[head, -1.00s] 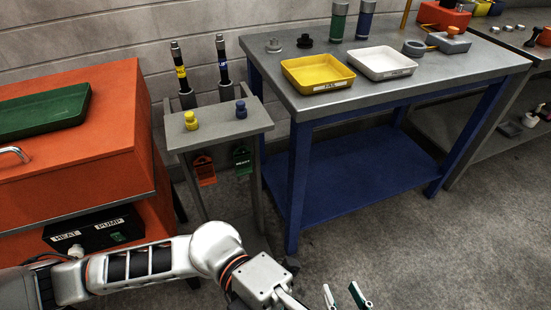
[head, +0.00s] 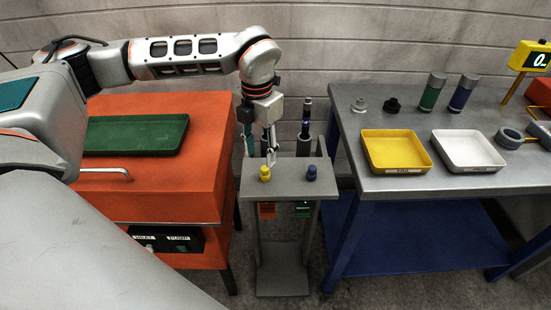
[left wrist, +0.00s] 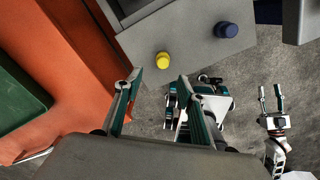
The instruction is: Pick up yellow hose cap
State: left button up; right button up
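The yellow hose cap (head: 265,173) stands upright on the grey stand (head: 290,184), left of the blue cap (head: 312,173). My left gripper (head: 260,158) hangs with fingers downward just behind and above the yellow cap. In the left wrist view its fingers (left wrist: 158,78) are spread wide with nothing between them. The yellow cap (left wrist: 163,60) shows there just past the fingertips, centred between them and apart from both. My right gripper (left wrist: 272,95) shows small at the right of that view, its fingers apart and empty; it is outside the head view.
Hose ends in holders (head: 306,130) rise behind the stand, close to my left gripper. An orange cabinet (head: 160,205) with a green tray (head: 137,134) stands left. A workbench (head: 440,183) with yellow (head: 396,152) and white (head: 468,151) trays stands right.

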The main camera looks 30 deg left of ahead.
aim_at(265, 168)
pick_arm(q)
jog(key=shift+w+f, duration=0.1)
jog(key=shift+f, duration=0.2)
notch_tip(265, 168, down, 2)
jog(key=shift+f, duration=0.15)
jog(key=shift+w+d+f+p, duration=0.15)
jog(key=shift+w+f+p, duration=0.05)
jog(key=shift+f, duration=1.05)
jog(key=shift+w+d+f+p, duration=0.1)
jog(key=shift+w+f+p, duration=0.1)
jog(key=shift+f, duration=1)
jog(key=c, duration=0.8)
